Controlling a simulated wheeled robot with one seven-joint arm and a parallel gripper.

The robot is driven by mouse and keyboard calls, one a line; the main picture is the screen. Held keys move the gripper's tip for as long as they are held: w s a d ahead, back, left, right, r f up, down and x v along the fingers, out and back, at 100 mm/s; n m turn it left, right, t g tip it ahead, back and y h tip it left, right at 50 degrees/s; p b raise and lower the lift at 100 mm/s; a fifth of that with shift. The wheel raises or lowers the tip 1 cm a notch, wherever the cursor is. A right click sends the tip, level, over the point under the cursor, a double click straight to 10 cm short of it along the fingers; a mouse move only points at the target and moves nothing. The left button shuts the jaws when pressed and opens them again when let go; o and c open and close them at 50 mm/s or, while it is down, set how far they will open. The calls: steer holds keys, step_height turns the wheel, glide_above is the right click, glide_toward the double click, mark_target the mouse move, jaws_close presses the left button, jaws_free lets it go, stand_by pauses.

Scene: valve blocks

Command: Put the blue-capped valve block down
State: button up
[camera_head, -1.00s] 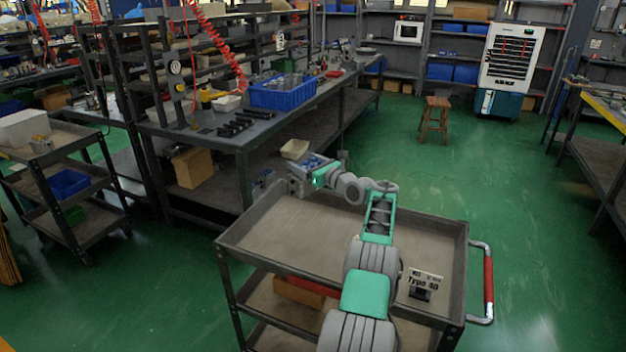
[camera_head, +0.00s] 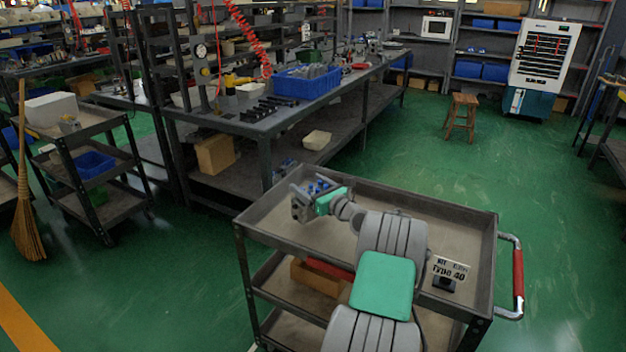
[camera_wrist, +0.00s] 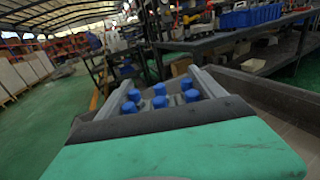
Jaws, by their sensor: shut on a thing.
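The valve block (camera_wrist: 160,100) with several blue caps is held between the fingers of my gripper (camera_wrist: 158,84) in the wrist view. In the head view my gripper (camera_head: 300,204) is over the left part of the cart's top tray (camera_head: 400,196), shut on the valve block (camera_head: 318,186), whose blue caps show beside the gripper. The caps point up. The gripper and arm hide the block's underside, so I cannot tell whether it touches the tray.
The tray has a raised rim and a red handle (camera_head: 518,283) at right. The workbench (camera_head: 262,122) with a blue bin (camera_head: 307,83) stands behind. The tray's middle is clear.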

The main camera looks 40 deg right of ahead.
steer(key=f+b, duration=0.3)
steer(key=shift+a+f+b, duration=0.25)
steer(key=shift+b, duration=0.15)
steer(key=shift+s+r, duration=0.1)
steer(key=shift+r, duration=0.1)
steer(key=shift+f, duration=0.2)
steer(key=o, duration=2.1)
steer(key=shift+f, duration=0.25)
